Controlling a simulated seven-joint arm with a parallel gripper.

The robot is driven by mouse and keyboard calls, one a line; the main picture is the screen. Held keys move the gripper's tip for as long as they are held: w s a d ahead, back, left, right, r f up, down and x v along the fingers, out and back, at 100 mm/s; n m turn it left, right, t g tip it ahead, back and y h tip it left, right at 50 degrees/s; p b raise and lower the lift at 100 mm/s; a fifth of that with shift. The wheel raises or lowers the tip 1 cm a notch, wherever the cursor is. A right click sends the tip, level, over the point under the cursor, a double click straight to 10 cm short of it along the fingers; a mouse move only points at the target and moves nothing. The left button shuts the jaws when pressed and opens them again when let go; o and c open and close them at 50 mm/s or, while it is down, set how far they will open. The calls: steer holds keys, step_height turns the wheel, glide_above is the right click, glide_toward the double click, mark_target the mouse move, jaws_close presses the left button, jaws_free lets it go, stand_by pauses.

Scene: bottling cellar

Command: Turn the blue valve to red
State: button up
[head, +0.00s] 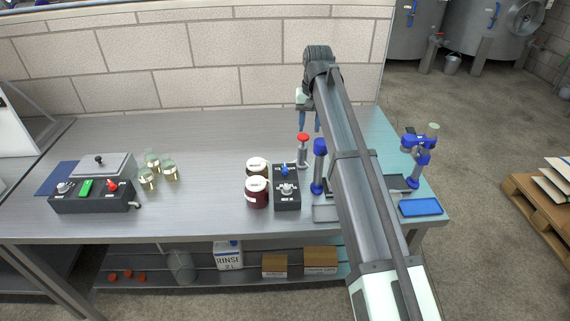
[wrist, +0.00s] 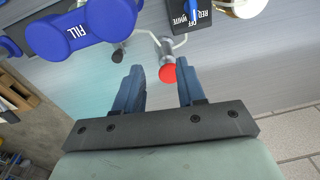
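The blue valve (head: 285,169) is a small blue handle on the far end of a dark control box (head: 287,203) at mid-bench. In the wrist view the blue valve (wrist: 194,10) shows at the top edge, partly cut off, by a label reading RED, OFF and WHITE. The handle lies near OFF, but its exact setting is hard to tell. My gripper (head: 309,124) is above the bench behind the box, apart from it.
A red-topped silver tap (head: 303,148) stands between my gripper and the box; its red top (wrist: 168,73) shows just beyond the fingertips. A blue filler post (head: 319,165) labelled FILL (wrist: 78,32) stands close right. A dark red jar (head: 257,193) is left of the box.

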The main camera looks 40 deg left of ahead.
glide_above(285, 167)
steer(key=shift+n+h, duration=0.4)
step_height(285, 167, down, 14)
steer(key=shift+a+r, duration=0.1)
steer(key=shift+r, duration=0.05)
jaws_close()
stand_by(0.4)
